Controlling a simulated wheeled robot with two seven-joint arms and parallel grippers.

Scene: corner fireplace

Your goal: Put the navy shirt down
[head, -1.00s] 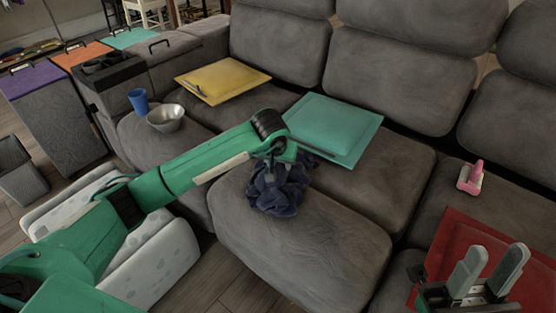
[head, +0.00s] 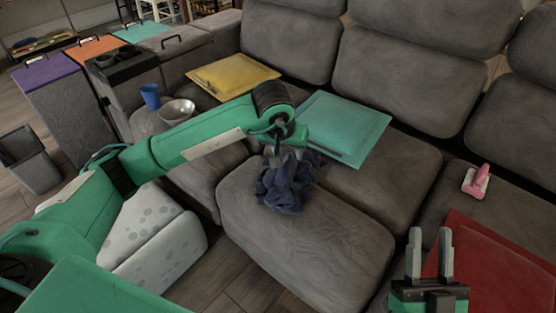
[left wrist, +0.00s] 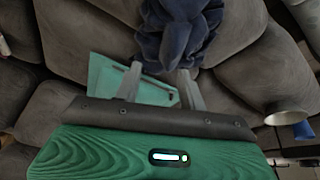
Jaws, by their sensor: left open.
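The navy shirt (head: 284,188) is a crumpled bundle at the back of the middle seat of the grey sofa (head: 310,235). In the left wrist view the shirt (left wrist: 180,35) lies at and beyond my fingertips. My left gripper (head: 278,153) is just above the shirt in the head view, partly hidden by its own wrist. In the wrist view its fingers (left wrist: 160,80) stand apart; I cannot tell whether cloth still touches them. My right gripper (head: 431,240) is open and empty, pointing up in front of the red square.
A teal square (head: 350,125), a yellow square (head: 225,76) and a red square (head: 490,265) lie on the sofa. A blue cup (head: 150,96), a bowl (head: 177,111) and a pink object (head: 476,181) also sit there. Lidded bins (head: 60,95) stand at left.

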